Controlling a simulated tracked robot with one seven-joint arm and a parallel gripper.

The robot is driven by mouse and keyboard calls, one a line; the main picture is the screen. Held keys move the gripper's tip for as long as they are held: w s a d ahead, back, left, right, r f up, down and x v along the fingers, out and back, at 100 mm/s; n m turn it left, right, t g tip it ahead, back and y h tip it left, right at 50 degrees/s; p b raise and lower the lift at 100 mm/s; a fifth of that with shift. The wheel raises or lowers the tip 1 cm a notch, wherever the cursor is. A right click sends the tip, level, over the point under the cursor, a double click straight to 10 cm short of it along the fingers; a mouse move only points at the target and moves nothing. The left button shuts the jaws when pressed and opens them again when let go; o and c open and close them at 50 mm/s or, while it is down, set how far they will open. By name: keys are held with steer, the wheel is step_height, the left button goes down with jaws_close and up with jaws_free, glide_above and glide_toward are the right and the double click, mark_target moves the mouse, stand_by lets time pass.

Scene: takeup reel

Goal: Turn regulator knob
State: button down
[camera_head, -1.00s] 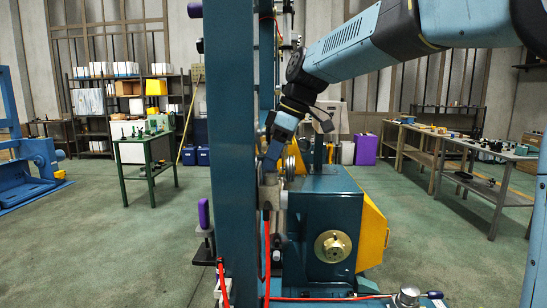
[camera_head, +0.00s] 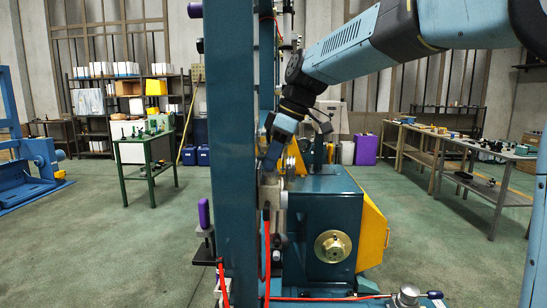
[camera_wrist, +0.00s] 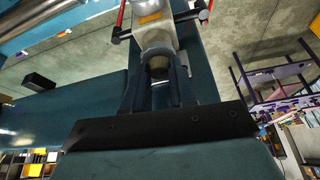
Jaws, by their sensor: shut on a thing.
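The regulator is a light grey body (camera_wrist: 156,35) with a yellowish label, mounted on the blue upright in the wrist view. Its round knob (camera_wrist: 158,65) sits at the near end of that body. My gripper (camera_wrist: 158,82) has one finger on each side of the knob and is shut on it. In the head view, my gripper (camera_head: 272,158) reaches down to the regulator (camera_head: 272,190) beside the tall blue post. The fingers and the frame partly hide the knob there, and any markings on it cannot be read.
The tall blue post (camera_head: 230,150) stands close to the left of my gripper. A teal machine box (camera_head: 325,215) with a yellow guard (camera_head: 373,230) is at right. Red hoses (camera_head: 267,250) run below the regulator. Open green floor lies left and right.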

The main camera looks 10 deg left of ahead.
steer(key=shift+w+n+g, duration=0.1)
steer(key=shift+n+g, duration=0.4)
steer(key=shift+n, duration=0.8)
steer(key=c, duration=0.9)
jaws_free()
steer(key=shift+r, duration=0.1)
steer(key=v, duration=1.3)
steer(key=shift+d+r, duration=0.1)
steer(key=shift+r, duration=0.15)
steer(key=s+d+f+m+t+h, duration=0.1)
steer(key=s+d+f+m+t, duration=0.1)
steer(key=s+d+f+m, duration=0.4)
steer(key=s+d+f+m+t+h, duration=0.2)
steer(key=s+d+f+m, duration=0.5)
steer(key=s+d+f, duration=0.2)
steer(key=s+d+f+m+t+h, duration=0.1)
steer(key=s+d+f+m+t, duration=0.1)
steer(key=s+d+f+m, duration=0.5)
steer(key=shift+s+d+f+h, duration=0.1)
steer(key=shift+d+f+h, duration=0.05)
steer(key=shift+d, duration=0.65)
steer(key=shift+s+d+f+h, duration=0.1)
steer(key=shift+d+f+h, duration=0.05)
steer(key=shift+d, duration=0.65)
